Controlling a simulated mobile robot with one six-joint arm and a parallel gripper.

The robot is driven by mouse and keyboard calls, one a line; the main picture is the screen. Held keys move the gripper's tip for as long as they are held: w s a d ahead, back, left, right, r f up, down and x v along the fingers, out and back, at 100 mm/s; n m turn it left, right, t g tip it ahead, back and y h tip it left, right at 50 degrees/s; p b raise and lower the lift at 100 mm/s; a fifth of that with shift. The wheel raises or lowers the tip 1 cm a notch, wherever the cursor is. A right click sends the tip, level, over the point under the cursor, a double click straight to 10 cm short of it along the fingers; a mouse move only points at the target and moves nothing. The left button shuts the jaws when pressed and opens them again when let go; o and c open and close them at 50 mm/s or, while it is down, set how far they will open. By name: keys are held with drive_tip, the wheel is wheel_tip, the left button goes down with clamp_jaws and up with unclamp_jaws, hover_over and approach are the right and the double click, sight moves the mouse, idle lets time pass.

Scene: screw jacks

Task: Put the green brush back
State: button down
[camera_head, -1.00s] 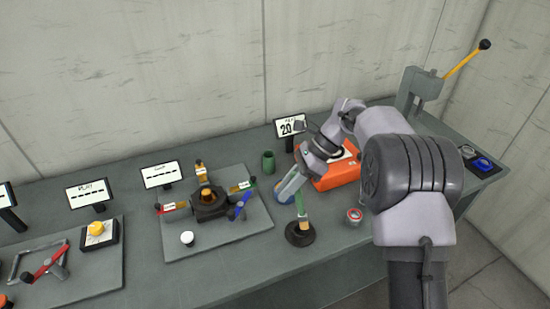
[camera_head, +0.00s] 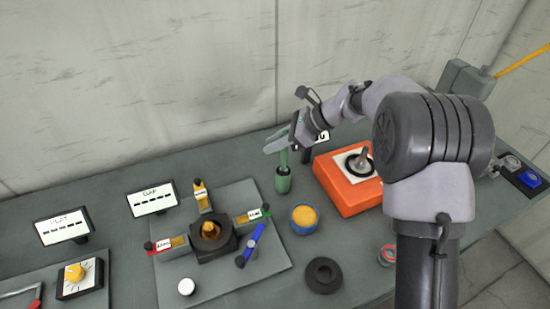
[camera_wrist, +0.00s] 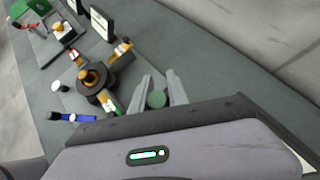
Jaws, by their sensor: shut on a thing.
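The green brush (camera_head: 283,158) is upright between the fingers of my gripper (camera_head: 280,145), which is shut on its upper part. Its lower end is at the mouth of a small green cup (camera_head: 283,185); how deep it sits inside is hard to tell. In the wrist view the round green top of the brush (camera_wrist: 157,98) shows between the two grey fingers of my gripper (camera_wrist: 158,92). The cup is not clearly seen there.
A black ring (camera_head: 323,275) lies empty at the front. An orange box with a joystick (camera_head: 350,190) is to the right, the screw jack plate (camera_head: 270,275) to the left.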

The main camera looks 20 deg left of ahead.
sight(284, 159)
wheel_tip(284, 159, down, 3)
drive_tip(key=shift+f+b, duration=0.1)
drive_tip(key=shift+b, duration=0.2)
drive_tip(key=shift+f, duration=0.1)
drive_tip(key=c, duration=1.3)
unclamp_jaws()
